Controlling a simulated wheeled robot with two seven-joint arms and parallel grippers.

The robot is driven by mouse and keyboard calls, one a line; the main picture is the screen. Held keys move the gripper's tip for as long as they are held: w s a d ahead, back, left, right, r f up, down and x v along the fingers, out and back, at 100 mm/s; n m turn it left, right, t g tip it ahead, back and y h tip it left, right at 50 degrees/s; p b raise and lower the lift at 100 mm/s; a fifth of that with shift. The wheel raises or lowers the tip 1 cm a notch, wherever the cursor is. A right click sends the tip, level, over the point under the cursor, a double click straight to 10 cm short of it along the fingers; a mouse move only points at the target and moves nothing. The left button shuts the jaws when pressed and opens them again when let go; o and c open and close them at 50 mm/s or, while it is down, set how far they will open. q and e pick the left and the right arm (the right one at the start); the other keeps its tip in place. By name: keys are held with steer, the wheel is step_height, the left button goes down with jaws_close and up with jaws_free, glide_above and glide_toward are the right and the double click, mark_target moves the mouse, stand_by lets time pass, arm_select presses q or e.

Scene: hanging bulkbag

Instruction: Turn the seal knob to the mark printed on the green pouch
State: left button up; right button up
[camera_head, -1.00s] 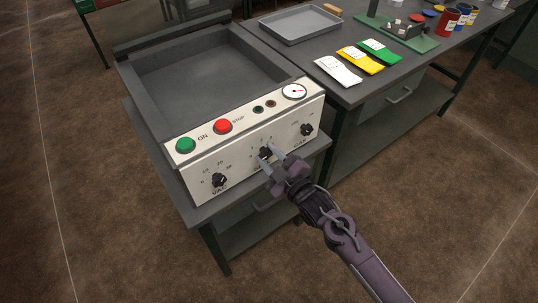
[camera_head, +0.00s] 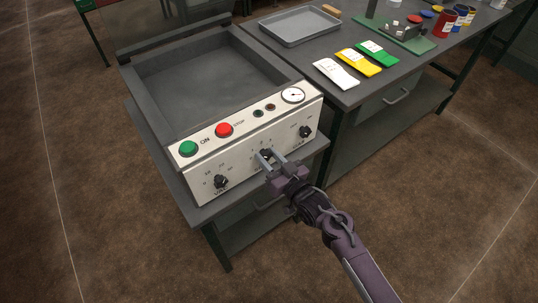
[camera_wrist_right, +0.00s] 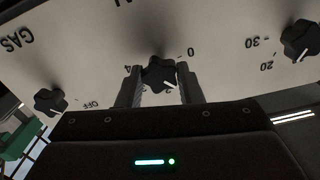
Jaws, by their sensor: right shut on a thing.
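The seal knob (camera_wrist_right: 159,73) is the black middle knob on the machine's cream front panel. My right gripper (camera_head: 264,158) is shut on it, with one finger on each side in the right wrist view (camera_wrist_right: 159,88). There the panel appears upside down, with 4, 2 and 0 around the knob. Its white pointer line lies close to the 2, on the side towards the 0. The green pouch (camera_head: 377,52) lies on the bench behind, at the end of the pouch row. Its white label is too small to read. My left gripper is out of view.
The VAC knob (camera_head: 221,182) and GAS knob (camera_head: 305,132) flank the seal knob. Green (camera_head: 188,148) and red (camera_head: 224,130) buttons and a gauge (camera_head: 293,95) are above. White (camera_head: 337,73) and yellow (camera_head: 359,62) pouches lie beside the green one. A grey tray (camera_head: 300,40) stands behind.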

steer(key=m+p, duration=0.1)
steer(key=m, duration=0.3)
steer(key=shift+m, duration=0.3)
steer(key=shift+f+m+p, duration=0.1)
steer(key=shift+m+p, duration=0.75)
steer(key=shift+m, duration=1.05)
steer(key=o, duration=1)
steer(key=shift+d, duration=0.1)
steer(key=v, duration=0.7)
steer(key=shift+s+d+b, duration=0.2)
steer(key=shift+s+b, duration=0.1)
steer(key=shift+b, duration=0.05)
